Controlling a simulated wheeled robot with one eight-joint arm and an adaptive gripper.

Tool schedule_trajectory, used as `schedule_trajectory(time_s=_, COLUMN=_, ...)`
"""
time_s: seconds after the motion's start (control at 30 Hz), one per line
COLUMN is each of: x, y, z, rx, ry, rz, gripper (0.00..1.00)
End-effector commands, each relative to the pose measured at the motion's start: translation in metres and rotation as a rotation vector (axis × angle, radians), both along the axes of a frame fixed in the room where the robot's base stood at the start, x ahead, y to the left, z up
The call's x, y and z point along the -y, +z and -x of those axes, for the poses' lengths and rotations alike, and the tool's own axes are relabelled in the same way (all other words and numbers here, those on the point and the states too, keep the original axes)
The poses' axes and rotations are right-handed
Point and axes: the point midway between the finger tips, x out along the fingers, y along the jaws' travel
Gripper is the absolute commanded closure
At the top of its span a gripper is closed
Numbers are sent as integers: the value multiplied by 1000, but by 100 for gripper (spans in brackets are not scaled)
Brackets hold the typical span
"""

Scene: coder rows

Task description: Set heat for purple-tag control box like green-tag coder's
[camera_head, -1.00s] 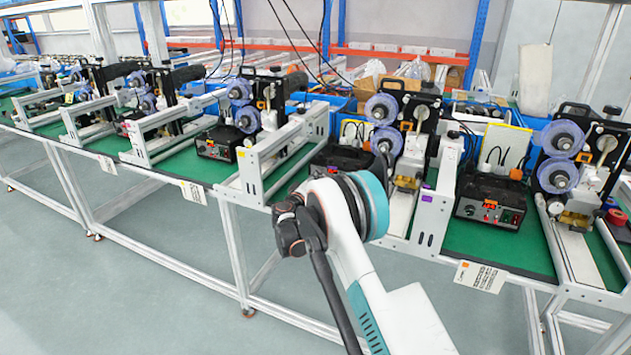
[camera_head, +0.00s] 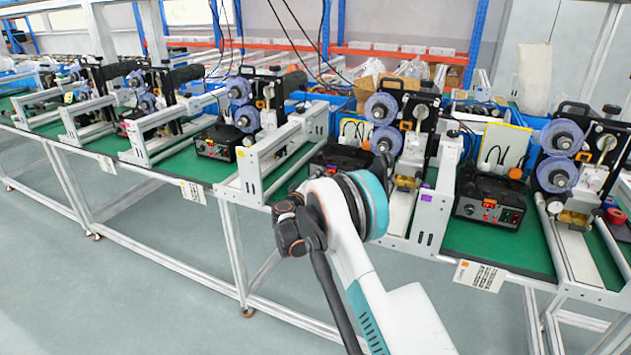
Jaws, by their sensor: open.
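A small purple tag (camera_head: 427,198) is on the end of a white metal rail in the middle-right of the head view. A black control box (camera_head: 490,201) with a lit red display and knobs stands to its right on the green bench top. Another black box (camera_head: 340,157) stands to the rail's left, its front partly hidden by my arm. I cannot tell which box belongs to the purple tag. A further control box (camera_head: 218,144) with a red display stands farther left. I cannot make out a green tag. The display digits are too small to read. My gripper does not show.
Coders with blue reels (camera_head: 562,138) stand in a row along the bench. White cards (camera_head: 479,276) hang on the bench's front edge. The grey floor (camera_head: 160,290) in front is clear at the left.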

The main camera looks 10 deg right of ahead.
Motion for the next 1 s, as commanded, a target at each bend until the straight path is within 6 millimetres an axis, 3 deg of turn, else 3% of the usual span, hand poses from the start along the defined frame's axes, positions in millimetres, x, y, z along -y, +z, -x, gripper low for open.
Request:
schedule_trajectory(time_s=0.23, x=-10, y=1, z=12, rx=0, ry=2, rz=1, gripper=56)
schedule_trajectory(time_s=0.7, x=-58, y=4, z=85, rx=0, ry=1, rz=0, gripper=56)
schedule_trajectory(time_s=1.0, x=-67, y=4, z=100, rx=0, ry=0, rz=0, gripper=56)
